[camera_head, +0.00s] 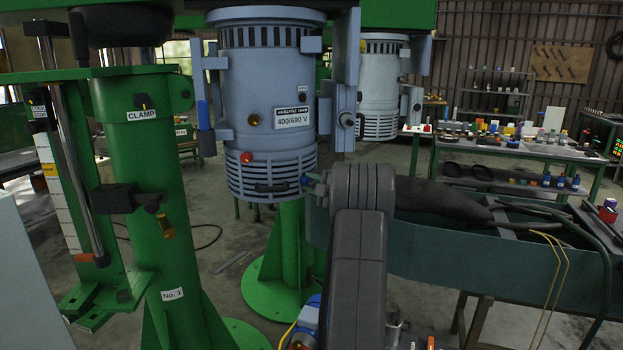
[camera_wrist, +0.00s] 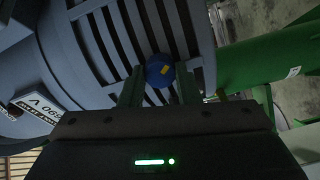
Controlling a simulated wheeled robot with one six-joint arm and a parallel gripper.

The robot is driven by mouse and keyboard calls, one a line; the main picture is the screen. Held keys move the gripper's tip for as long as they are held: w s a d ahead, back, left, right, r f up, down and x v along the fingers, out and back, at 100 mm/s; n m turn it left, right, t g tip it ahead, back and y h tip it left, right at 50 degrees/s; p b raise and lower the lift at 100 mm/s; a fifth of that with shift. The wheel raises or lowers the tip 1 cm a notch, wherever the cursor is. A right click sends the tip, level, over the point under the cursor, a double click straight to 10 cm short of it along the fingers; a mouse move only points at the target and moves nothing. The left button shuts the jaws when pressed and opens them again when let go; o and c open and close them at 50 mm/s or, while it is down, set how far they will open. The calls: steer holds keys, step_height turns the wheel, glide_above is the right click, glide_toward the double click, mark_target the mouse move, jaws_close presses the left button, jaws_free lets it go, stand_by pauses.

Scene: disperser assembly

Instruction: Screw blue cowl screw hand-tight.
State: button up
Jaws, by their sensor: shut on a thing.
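The blue cowl screw (camera_wrist: 159,72) has a round blue head with a small yellow mark. It sits at the slotted cowl (camera_wrist: 130,30) of the grey-blue motor, between my gripper's two fingers. My gripper (camera_wrist: 158,84) is shut on it. In the head view my gripper (camera_head: 312,182) reaches the right side of the motor's lower slotted cowl (camera_head: 250,186), and the screw is a small blue spot there, partly hidden. A red screw (camera_head: 246,157) shows on the cowl's front left. How deep the blue screw sits cannot be seen.
The motor (camera_head: 262,80) hangs beside a green column (camera_head: 150,200) marked CLAMP. A second motor (camera_head: 380,90) hangs behind. A dark green trough (camera_head: 470,260) with hoses stands at right. A bench with small parts (camera_head: 520,145) is farther back.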

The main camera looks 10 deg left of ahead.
steer(key=m+p, duration=0.2)
steer(key=m, duration=0.2)
steer(key=shift+r+m+p, duration=0.3)
steer(key=shift+p, duration=0.1)
steer(key=m+p, duration=0.2)
steer(key=m, duration=0.2)
steer(key=shift+f+m, duration=0.1)
steer(key=shift+m, duration=0.2)
steer(key=o, duration=1)
steer(key=shift+f, duration=0.1)
steer(key=shift+c, duration=0.2)
steer(key=b+v, duration=0.3)
steer(key=v, duration=1.1)
steer(key=shift+w, duration=0.1)
